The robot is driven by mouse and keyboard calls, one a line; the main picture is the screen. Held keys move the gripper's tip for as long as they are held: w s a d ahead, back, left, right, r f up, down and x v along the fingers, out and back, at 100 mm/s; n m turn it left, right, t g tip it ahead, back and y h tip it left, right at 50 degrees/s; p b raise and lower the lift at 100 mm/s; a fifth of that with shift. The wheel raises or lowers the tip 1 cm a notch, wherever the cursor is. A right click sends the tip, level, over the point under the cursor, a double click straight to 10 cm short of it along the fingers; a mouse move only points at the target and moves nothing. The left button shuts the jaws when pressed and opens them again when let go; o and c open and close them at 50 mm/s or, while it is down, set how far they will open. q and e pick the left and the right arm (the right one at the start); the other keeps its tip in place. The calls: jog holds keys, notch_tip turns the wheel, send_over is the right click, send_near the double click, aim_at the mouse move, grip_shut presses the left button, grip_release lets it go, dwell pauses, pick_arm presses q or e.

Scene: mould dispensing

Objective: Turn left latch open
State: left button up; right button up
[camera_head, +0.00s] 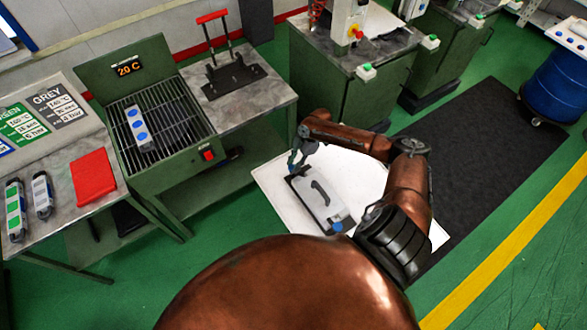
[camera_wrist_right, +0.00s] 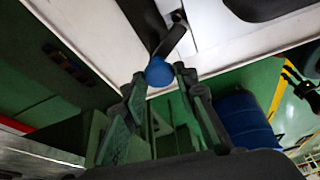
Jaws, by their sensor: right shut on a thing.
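A grey mould (camera_head: 322,200) with a dark "1"-like mark lies on the white table (camera_head: 270,182). A blue knob (camera_head: 337,226) shows at its near end. My right gripper (camera_head: 294,164) is at the mould's far-left end, beside a dark latch part. In the right wrist view, my right gripper (camera_wrist_right: 160,80) is shut on a blue round knob (camera_wrist_right: 159,71) at the end of a dark latch lever (camera_wrist_right: 171,40). In the head view the gripper hides most of this knob. My left gripper is not in view.
A green grill station (camera_head: 170,120) with a "20 C" display holds a blue-spotted mould (camera_head: 138,128). A hand press with a red handle (camera_head: 212,17) stands behind. A red folder (camera_head: 94,177) lies on the left table. A blue barrel (camera_head: 560,85) stands far right.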

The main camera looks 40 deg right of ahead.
jog(key=n, duration=0.1)
jog(key=n+b, duration=0.1)
jog(key=g+b, duration=0.1)
jog(key=shift+w+d+f+n, duration=0.1)
jog(key=shift+d+f+n, duration=0.2)
jog(key=shift+n, duration=0.1)
jog(key=n+g+b, duration=0.1)
jog(key=n+b, duration=0.1)
jog(key=shift+w+r+n+b, duration=0.1)
jog(key=shift+n+b, duration=0.25)
jog(key=shift+n, duration=0.05)
jog(key=shift+r+n+g+b, duration=0.1)
jog(key=shift+n+g+b, duration=0.4)
jog(key=shift+n+b, duration=0.5)
jog(key=shift+w+a+r+n+g+h+b, duration=0.1)
jog(key=shift+n+g+h+b, duration=0.4)
jog(key=shift+n, duration=1.1)
jog(key=o, duration=1.1)
jog(key=shift+c, duration=0.2)
jog(key=shift+o, duration=0.4)
jog(key=shift+a, duration=0.1)
